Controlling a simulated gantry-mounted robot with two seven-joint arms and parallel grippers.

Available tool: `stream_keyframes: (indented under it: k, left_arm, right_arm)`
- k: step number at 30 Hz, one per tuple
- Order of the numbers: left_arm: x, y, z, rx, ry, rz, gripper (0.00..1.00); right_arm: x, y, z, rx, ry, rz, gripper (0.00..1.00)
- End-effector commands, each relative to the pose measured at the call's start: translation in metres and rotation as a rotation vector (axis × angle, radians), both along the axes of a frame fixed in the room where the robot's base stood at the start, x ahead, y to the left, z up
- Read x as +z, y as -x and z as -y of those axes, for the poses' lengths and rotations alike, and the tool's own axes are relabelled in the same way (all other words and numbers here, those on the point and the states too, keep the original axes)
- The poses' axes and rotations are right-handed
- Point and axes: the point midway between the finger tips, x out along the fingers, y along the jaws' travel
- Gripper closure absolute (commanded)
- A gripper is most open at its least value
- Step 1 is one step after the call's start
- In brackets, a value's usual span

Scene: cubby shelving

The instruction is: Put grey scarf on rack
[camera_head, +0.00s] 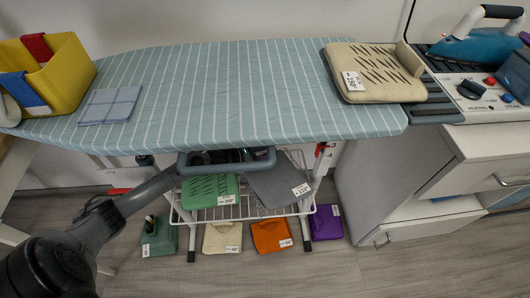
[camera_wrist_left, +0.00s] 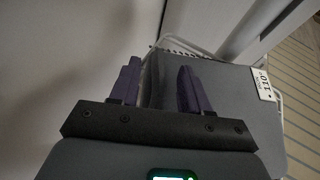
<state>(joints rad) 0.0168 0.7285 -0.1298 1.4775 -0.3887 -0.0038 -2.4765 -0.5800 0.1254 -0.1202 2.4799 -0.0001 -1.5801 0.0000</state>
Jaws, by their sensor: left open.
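The grey scarf (camera_head: 276,188) is a flat folded piece with a white price tag. In the head view it lies slanted over the right part of the white wire rack (camera_head: 233,212), under the ironing board. In the left wrist view the grey scarf (camera_wrist_left: 232,95) fills the right side. My left gripper (camera_wrist_left: 157,64) is open, with the scarf's left edge showing between its two purple fingers. Whether they touch the scarf cannot be told. In the head view its fingers are hidden below its hand, under the board's front edge. My right gripper is not in view.
A green folded piece (camera_head: 210,190) lies left of the scarf on the rack. Dark green (camera_head: 160,238), cream (camera_head: 222,238), orange (camera_head: 270,236) and purple (camera_head: 325,223) pieces are lower down. The ironing board (camera_head: 230,90) hangs close overhead. A white cabinet (camera_head: 400,180) stands at right.

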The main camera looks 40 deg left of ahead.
Motion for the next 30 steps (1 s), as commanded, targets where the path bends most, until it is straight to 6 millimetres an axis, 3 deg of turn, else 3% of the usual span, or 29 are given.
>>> stream_keyframes:
  k: [6,12,26,30]
  left_arm:
    - [0.012,0.019,-0.006,-0.002,-0.003,-0.003,0.53]
    - [0.015,0.031,-0.01,-0.001,0.0,-0.002,0.53]
    - [0.015,0.032,-0.011,-0.001,0.0,0.0,0.53]
    - [0.026,0.031,-0.007,0.006,0.022,-0.003,0.53]
  right_arm:
    - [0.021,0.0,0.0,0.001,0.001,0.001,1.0]
    - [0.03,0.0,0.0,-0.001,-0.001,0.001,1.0]
    - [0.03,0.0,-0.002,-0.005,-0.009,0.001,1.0]
    - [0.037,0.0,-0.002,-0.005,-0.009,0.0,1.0]
